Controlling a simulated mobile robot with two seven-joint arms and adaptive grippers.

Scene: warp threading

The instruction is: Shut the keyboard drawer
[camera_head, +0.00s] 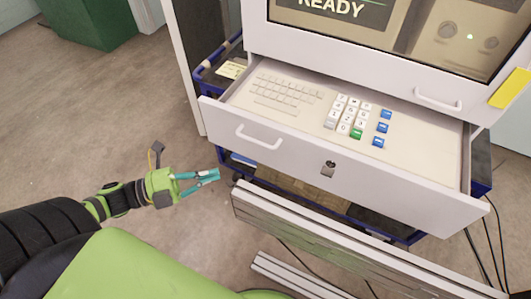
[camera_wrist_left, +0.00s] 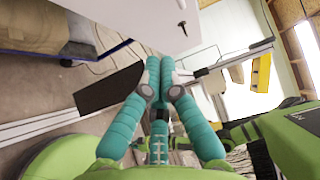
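The keyboard drawer (camera_head: 380,183) is pulled out from the white cabinet, below the screen. It holds a flat keyboard (camera_head: 285,92) and a keypad with white, green and blue keys (camera_head: 358,113). Its front has a white handle (camera_head: 258,137) at the left and a dark lock (camera_head: 328,167) in the middle. My left gripper (camera_head: 217,174) is left of and below the drawer front, apart from it. Its teal fingers meet at the tips, with nothing between them; they also show in the left wrist view (camera_wrist_left: 161,66). My right gripper is not seen.
Light-coloured rails (camera_head: 340,243) lie below the drawer, close to my left gripper. A blue-framed cart (camera_head: 205,78) stands under the cabinet. A second handle (camera_head: 438,100) and a yellow block (camera_head: 511,88) are at the right. Cables hang at the lower right.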

